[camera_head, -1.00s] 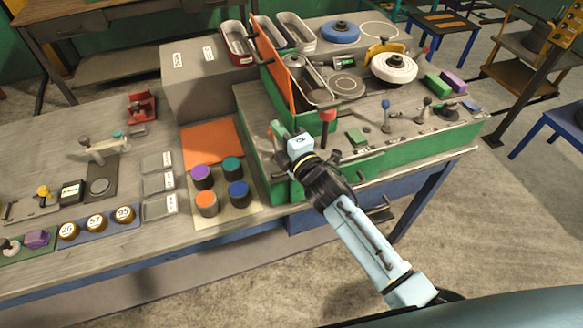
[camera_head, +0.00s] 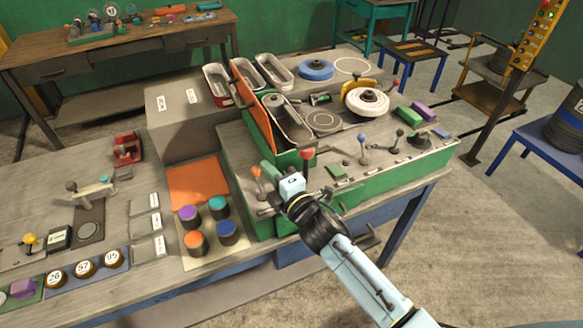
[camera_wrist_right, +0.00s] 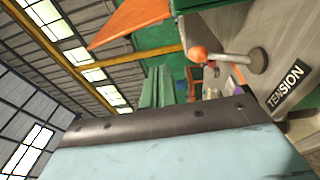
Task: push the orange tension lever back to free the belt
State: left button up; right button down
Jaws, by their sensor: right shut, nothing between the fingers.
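The orange tension lever (camera_head: 256,172) stands at the near left of the green-sided machine (camera_head: 352,190). In the right wrist view its round orange knob (camera_wrist_right: 197,53) sits on a metal rod, beside a black TENSION label (camera_wrist_right: 286,86). My right gripper (camera_head: 268,170), with green fingers, is shut and empty just right of the lever in the head view. The fingers also show in the wrist view (camera_wrist_right: 160,86), left of and below the knob. I cannot tell whether they touch the lever. I cannot make out the belt clearly. My left gripper is not in view.
An orange guard (camera_head: 254,108) stands raised behind the lever. A red-topped lever (camera_head: 307,156) and a blue-knobbed lever (camera_head: 363,140) stand to the right on the machine. Several colored caps, including a purple one (camera_head: 188,214), stand at the left.

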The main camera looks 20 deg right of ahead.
jog(key=s+d+r, duration=0.3)
jog(key=s+r, duration=0.3)
jog(key=s, duration=0.1)
dwell(0.3)
